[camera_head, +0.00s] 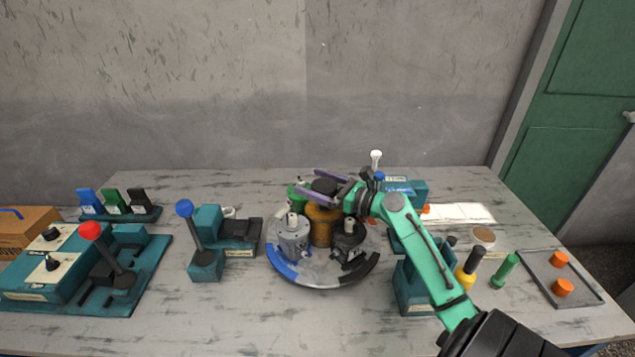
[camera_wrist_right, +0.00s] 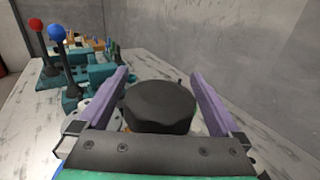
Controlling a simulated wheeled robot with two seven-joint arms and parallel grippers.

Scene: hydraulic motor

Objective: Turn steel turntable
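The steel turntable (camera_head: 318,272) is a round grey disc with blue and black rim sections, in the middle of the table in the head view. It carries a grey motor part (camera_head: 292,238), a dark part (camera_head: 348,241), a green part and a central brass-coloured column (camera_head: 321,228). A black knob (camera_head: 325,186) tops the column and also shows in the right wrist view (camera_wrist_right: 160,106). My right gripper (camera_head: 307,187) is at the knob, its purple fingers open on either side. In the wrist view a gap shows between each finger and the knob. My left gripper is out of view.
A blue-knobbed lever (camera_head: 185,208) and a red-knobbed lever (camera_head: 90,231) stand on teal fixtures at left. Teal fixtures, a yellow-and-black bottle (camera_head: 468,270), a green cylinder (camera_head: 505,271) and a tray (camera_head: 597,297) with orange pieces are at right. The back wall lies behind the table.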

